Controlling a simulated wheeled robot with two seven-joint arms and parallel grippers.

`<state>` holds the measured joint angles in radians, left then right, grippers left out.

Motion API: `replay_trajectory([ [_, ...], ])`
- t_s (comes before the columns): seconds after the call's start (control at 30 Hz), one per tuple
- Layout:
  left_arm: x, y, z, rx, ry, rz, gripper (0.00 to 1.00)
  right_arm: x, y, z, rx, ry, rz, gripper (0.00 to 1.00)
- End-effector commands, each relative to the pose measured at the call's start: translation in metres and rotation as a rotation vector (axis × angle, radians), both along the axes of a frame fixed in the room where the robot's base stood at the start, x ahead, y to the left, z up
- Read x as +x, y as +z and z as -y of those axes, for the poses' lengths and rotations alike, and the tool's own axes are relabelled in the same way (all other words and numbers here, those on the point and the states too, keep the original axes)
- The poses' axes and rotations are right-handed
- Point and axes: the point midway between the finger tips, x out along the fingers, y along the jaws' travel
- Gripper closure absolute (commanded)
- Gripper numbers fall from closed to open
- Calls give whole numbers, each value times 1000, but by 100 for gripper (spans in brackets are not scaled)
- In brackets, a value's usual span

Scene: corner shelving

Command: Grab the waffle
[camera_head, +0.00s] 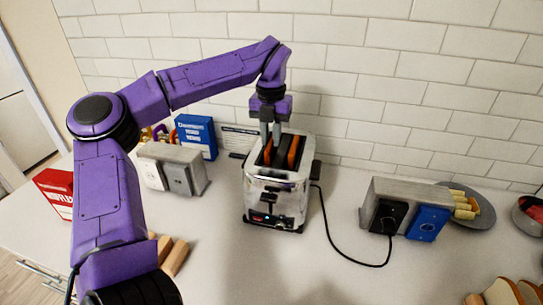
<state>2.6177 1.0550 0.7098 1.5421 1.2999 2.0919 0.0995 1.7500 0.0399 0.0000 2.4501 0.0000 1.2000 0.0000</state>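A chrome toaster (262,187) stands on the counter against the tiled wall. Orange-brown slices that look like waffles stand in its slots; the right one (292,153) shows clearly and the left one (267,153) only partly. My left gripper (270,142) points straight down from above, with its two grey fingers at the far end of the left slot. A narrow gap shows between the fingers. I cannot tell whether they are closed on the left waffle or apart from it. My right gripper is not in view.
A black cord (335,238) runs from the toaster to a metal outlet box (371,192) at the right. A plate (481,211) stands behind that box. Another outlet box (196,173) and a blue box (196,137) stand to the left. The front counter is mostly clear.

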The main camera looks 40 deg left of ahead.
Motion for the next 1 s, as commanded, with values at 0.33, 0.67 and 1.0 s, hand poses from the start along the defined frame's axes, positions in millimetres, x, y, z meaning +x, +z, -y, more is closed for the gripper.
replay_trajectory([
  [0.33,0,1,0,0,0,0,100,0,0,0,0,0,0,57],
  [0.67,1,63,0,4,3,3,100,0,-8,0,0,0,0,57],
  [1.0,0,101,0,1,0,0,100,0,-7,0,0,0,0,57],
])
